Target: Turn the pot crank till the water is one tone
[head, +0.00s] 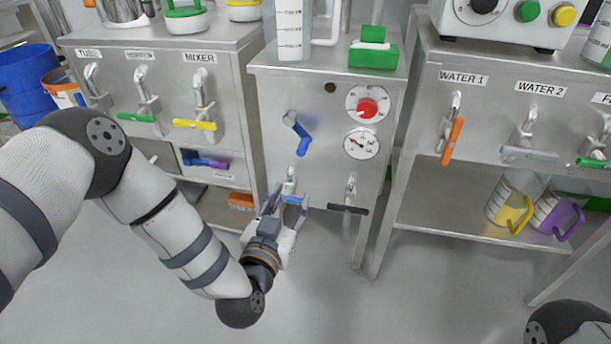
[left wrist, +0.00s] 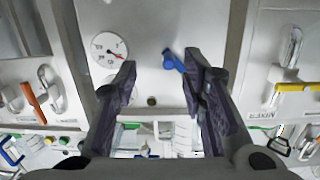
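A blue crank (head: 298,132) sticks out of the front panel of the middle steel cabinet (head: 265,110). It also shows in the left wrist view (left wrist: 174,62), beyond my fingertips and close to the right finger. Whether a finger touches the crank cannot be told. No water is visible. My right gripper is out of view.
A black-handled tap (head: 348,208) is lower right. Cabinets with labelled taps flank both sides. A clear jug (head: 290,28) and green block (head: 373,55) stand on top. The floor in front is clear.

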